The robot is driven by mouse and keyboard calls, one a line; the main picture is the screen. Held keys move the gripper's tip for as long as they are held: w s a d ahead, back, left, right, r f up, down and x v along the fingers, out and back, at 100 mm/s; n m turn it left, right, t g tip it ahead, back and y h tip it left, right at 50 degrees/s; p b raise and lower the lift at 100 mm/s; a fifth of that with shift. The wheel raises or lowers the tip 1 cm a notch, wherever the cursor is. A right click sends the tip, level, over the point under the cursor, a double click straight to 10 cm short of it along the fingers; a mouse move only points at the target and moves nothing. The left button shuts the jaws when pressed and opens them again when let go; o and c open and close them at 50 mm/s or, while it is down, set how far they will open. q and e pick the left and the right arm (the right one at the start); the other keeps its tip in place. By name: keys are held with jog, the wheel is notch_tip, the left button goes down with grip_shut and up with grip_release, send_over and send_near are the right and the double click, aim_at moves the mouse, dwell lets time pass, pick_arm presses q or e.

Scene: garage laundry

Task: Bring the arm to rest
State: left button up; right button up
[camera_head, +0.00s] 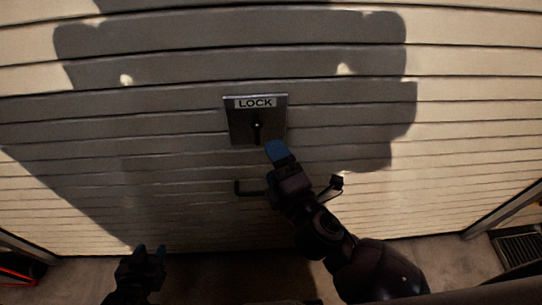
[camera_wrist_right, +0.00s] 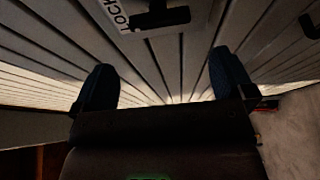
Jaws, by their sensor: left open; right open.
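My right gripper (camera_head: 278,152) is raised in front of the panelled door, just below and right of the grey LOCK plate (camera_head: 236,127). In the right wrist view its two fingers (camera_wrist_right: 165,85) stand wide apart with nothing between them. The plate (camera_wrist_right: 168,29) and its dark lever (camera_wrist_right: 161,19) show at the top of that view, beyond the fingers. In the head view the lever (camera_head: 257,131) points roughly up and down. My left gripper (camera_head: 150,253) is low at the bottom left, open, apart from the door.
A dark horizontal handle (camera_head: 245,188) is fixed to the door (camera_head: 470,130) below the plate, partly hidden by my right gripper. A grated object (camera_head: 518,246) lies at the lower right. A red-edged item (camera_head: 15,275) is at the lower left. Bare floor (camera_head: 215,275) shows below the door.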

dwell(0.6)
jog(key=w+d+f+m+g+h, duration=0.1)
jog(key=d+f+m+g+h, duration=0.15)
jog(key=d+f+m, duration=1.05)
jog(key=s+d+f+m+g+h, duration=0.1)
jog(key=s+d+f+m+h, duration=0.1)
jog(key=s+d+m, duration=0.2)
jog(key=s+d+f+m+g+h+b, duration=0.1)
jog(key=s+d+f+m+h, duration=0.1)
jog(key=s+d+f+m, duration=0.1)
jog(key=s+d+m, duration=0.1)
jog(key=s+d, duration=0.1)
jog(key=d, duration=0.1)
jog(key=shift+d+f, duration=0.35)
jog(key=shift+s+d+f+m+g+h, duration=0.2)
jog(key=shift+s+f, duration=0.2)
jog(key=shift+s, duration=0.25)
jog(key=shift+s+d+f+m+g+h, duration=0.15)
jog(key=shift+s+f, duration=0.25)
jog(key=shift+s, duration=0.25)
jog(key=shift+c, duration=0.2)
